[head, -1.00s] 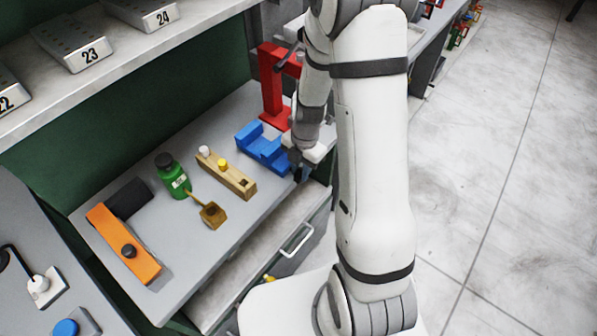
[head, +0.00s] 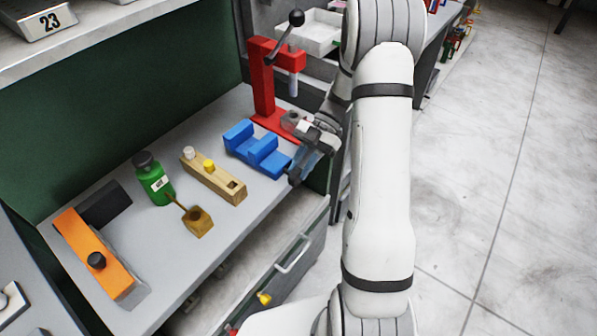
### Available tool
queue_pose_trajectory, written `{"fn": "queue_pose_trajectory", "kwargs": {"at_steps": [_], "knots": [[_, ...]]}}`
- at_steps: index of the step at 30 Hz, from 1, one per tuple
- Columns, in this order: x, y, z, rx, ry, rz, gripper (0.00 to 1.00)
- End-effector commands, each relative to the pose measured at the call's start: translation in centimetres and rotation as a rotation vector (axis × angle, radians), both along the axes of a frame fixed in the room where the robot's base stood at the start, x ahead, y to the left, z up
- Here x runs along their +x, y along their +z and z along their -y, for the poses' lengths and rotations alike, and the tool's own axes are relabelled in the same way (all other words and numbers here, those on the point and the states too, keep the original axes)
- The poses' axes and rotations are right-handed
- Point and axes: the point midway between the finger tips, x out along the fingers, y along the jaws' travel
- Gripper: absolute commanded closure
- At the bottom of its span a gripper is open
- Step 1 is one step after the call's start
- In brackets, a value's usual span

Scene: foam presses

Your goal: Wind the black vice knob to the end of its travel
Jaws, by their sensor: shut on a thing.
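The blue vice (head: 262,153) sits on the grey bench top near its right end, below the red press. My gripper (head: 299,174) is at the vice's right end, close to the bench's front edge. It is shut on the vice's black knob, which is mostly hidden by the fingers. The knob's angle and how far it has been wound cannot be told from this view.
The red press (head: 264,85) with a black lever stands behind the vice. A drawer (head: 285,265) is below.

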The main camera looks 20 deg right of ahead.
Motion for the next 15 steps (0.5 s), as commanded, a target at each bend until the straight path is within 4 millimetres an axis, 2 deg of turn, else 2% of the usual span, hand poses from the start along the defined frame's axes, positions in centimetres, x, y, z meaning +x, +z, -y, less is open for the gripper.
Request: {"fn": "queue_pose_trajectory", "kwargs": {"at_steps": [1,15], "knots": [[-0.06,-0.7,0.22,0.017,0.0,-0.018,1.0],[-0.06,-0.73,0.31,0.106,0.002,-0.086,1.0]]}}
